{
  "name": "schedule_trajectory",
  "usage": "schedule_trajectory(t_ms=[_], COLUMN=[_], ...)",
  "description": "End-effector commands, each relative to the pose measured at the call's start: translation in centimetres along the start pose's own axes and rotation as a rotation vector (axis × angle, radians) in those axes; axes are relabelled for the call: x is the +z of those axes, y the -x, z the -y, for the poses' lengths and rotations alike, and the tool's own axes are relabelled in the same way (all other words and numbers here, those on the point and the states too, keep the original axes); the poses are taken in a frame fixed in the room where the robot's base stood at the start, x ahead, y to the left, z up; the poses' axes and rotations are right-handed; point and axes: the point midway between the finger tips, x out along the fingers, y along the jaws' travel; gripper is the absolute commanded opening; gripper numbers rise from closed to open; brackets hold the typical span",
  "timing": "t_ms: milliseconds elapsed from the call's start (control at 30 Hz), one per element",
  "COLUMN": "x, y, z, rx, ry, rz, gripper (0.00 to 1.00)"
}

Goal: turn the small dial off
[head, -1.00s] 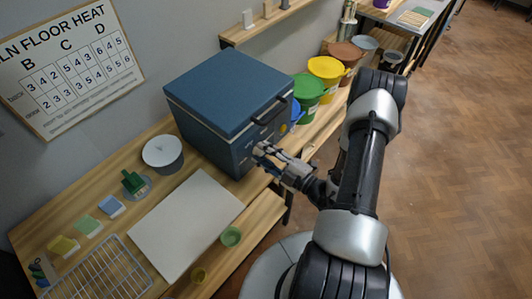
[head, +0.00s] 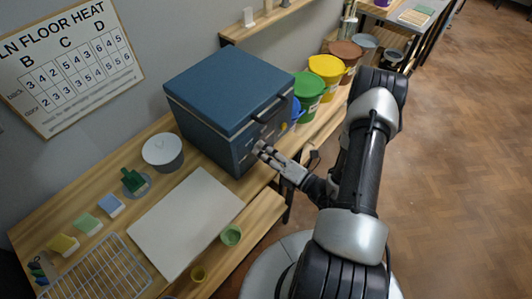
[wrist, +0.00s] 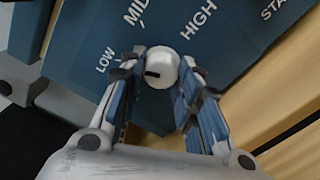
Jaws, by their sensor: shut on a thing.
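The small dial (wrist: 162,68) is a round white knob with a black mark on the blue kiln's front panel. In the wrist view the mark is on the knob's left side, towards the LOW label (wrist: 105,60). MID and HIGH are printed further around it. My gripper (wrist: 158,72) is shut on the dial, with one finger at each side. In the head view my gripper (head: 260,150) is at the front of the blue kiln (head: 220,90), and the dial is hidden there.
A partly visible STA label (wrist: 275,8) is right of HIGH. Green (head: 308,95) and yellow (head: 325,75) buckets stand right of the kiln.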

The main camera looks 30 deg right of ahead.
Motion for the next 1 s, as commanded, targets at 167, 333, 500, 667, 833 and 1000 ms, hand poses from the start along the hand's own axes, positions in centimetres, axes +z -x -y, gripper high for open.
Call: schedule_trajectory(t_ms=[167, 333, 500, 667, 833, 1000], x=[0.27, 0.29, 0.30, 0.33, 0.37, 0.39], y=[-0.21, -0.21, -0.21, -0.21, -0.21, -0.20], z=[-0.26, -0.19, -0.11, -0.06, -0.03, 0.01], rx=[0.013, 0.013, 0.012, 0.012, 0.012, 0.011], ry=[0.177, 0.339, 0.500, 0.652, 0.808, 0.944], rz=[0.002, 0.004, 0.005, 0.006, 0.007, 0.008], gripper=[0.07, 0.07, 0.07, 0.07, 0.07, 0.07])
